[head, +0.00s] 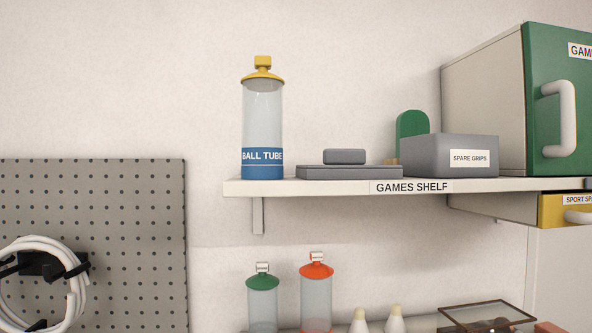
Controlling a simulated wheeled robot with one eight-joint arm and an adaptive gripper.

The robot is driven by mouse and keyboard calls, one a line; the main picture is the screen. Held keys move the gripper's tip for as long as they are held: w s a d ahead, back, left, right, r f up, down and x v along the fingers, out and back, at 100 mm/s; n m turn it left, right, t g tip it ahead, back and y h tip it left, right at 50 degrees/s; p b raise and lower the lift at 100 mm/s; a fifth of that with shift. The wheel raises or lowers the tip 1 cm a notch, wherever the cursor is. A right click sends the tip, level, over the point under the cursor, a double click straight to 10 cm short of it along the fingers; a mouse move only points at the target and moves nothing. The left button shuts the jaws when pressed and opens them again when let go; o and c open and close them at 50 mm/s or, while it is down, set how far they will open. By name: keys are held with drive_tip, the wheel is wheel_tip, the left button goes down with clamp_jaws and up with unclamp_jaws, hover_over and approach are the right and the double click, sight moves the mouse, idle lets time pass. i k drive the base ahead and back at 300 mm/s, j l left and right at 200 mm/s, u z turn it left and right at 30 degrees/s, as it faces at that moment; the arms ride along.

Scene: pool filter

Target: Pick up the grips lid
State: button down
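The grips lid (348,172) is a flat grey slab with a raised grey block handle on top. It lies flat on the games shelf (300,189), in the middle of the head view. Just to its right is the grey spare grips box (420,158), with a white "SPARE GRIPS" label. The lid's right end is close to the box; I cannot tell if they touch. The inside of the box is hidden from this low angle. My gripper is not in view.
A clear ball tube (262,120) with a yellow cap stands close left of the lid. A green rounded object (412,122) is behind the box. A green-fronted cabinet (558,100) stands at right. Capped tubes are below the shelf. The space above the lid is clear.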

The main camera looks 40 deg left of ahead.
sight(344, 163)
drive_tip(key=u, duration=1.35)
